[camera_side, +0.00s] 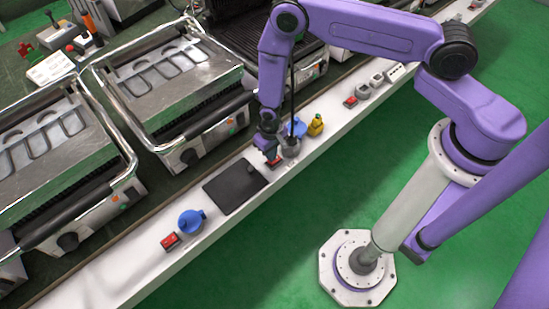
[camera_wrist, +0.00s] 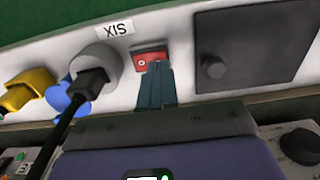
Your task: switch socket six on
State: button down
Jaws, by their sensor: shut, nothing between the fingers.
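The socket six label (camera_wrist: 115,29) reads upside down in the wrist view. Beside it is a red rocker switch (camera_wrist: 149,56) with a small round white mark on it. The grey round socket (camera_wrist: 108,58) next to it holds a black plug (camera_wrist: 88,83) with a cord. My gripper (camera_wrist: 158,66) is shut and empty. Its fingertips are at the switch and cover part of its near edge; I cannot tell whether they press it. In the side view my gripper (camera_side: 271,154) points down over the red switch (camera_side: 275,162), close to the grey socket (camera_side: 291,148).
A black panel with a knob (camera_side: 226,195) lies left of the switch on the white strip. A blue socket (camera_side: 191,221) with a red switch (camera_side: 170,241) is farther left. A yellow plug (camera_side: 316,125) is to the right. Grills (camera_side: 175,80) stand behind the strip.

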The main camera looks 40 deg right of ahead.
jog(key=shift+f, duration=0.95)
dwell(0.8)
jog(key=shift+r, duration=3.5)
